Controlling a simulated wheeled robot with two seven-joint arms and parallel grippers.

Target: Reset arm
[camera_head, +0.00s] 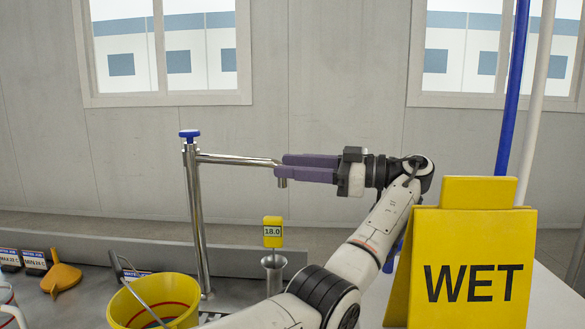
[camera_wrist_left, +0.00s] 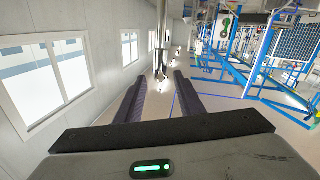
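My left gripper (camera_head: 281,166) has purple fingers and points left, level with the spout end of a metal pipe (camera_head: 235,160). In the left wrist view the gripper (camera_wrist_left: 158,80) is open, with a clear gap between its two fingers. The pipe's down-turned end (camera_wrist_left: 160,62) shows in that gap near the fingertips. I cannot tell whether a finger touches it. The pipe stands on a grey bench with a blue knob (camera_head: 189,134) on top. My right gripper is not in view.
A yellow bucket (camera_head: 125,306) stands below the pipe. A metal cup (camera_head: 273,264) with a yellow tag reading 18.0 (camera_head: 272,231) is beside it. A yellow WET sign (camera_head: 470,268) stands right of my arm. An orange scoop (camera_head: 62,278) lies at the left.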

